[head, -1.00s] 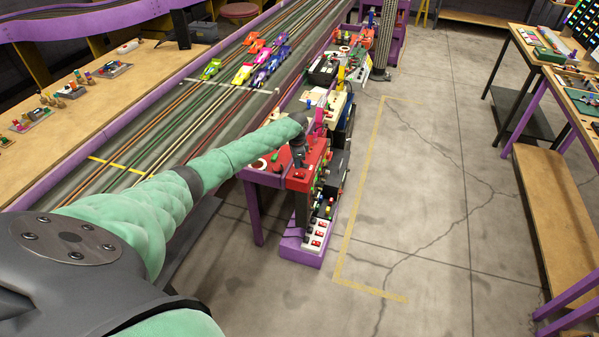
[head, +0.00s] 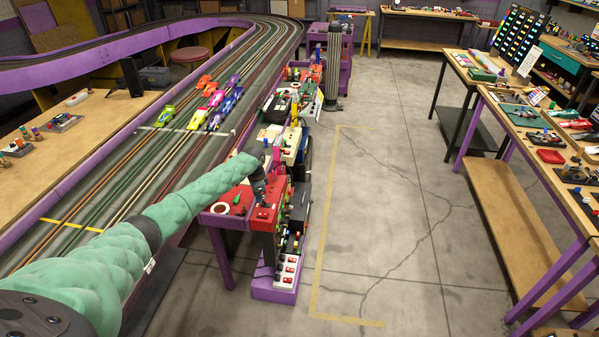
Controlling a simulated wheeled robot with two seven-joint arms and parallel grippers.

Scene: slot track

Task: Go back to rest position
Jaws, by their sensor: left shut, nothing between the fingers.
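My left arm reaches in from the lower left with pale green links. Its dark left gripper (head: 259,190) points down at the red control box (head: 264,215) on the near end of the narrow purple bench beside the track. The gripper is small and dark here; it is shut with nothing seen in it. I cannot tell whether its tips touch the box. My right gripper is not in view.
The slot track (head: 180,140) with several toy cars (head: 213,97) runs under my left arm. A power strip (head: 288,270) stands low at the bench end. Taped floor (head: 390,200) is clear to the right. Workbenches with wooden shelves (head: 510,220) line the right side.

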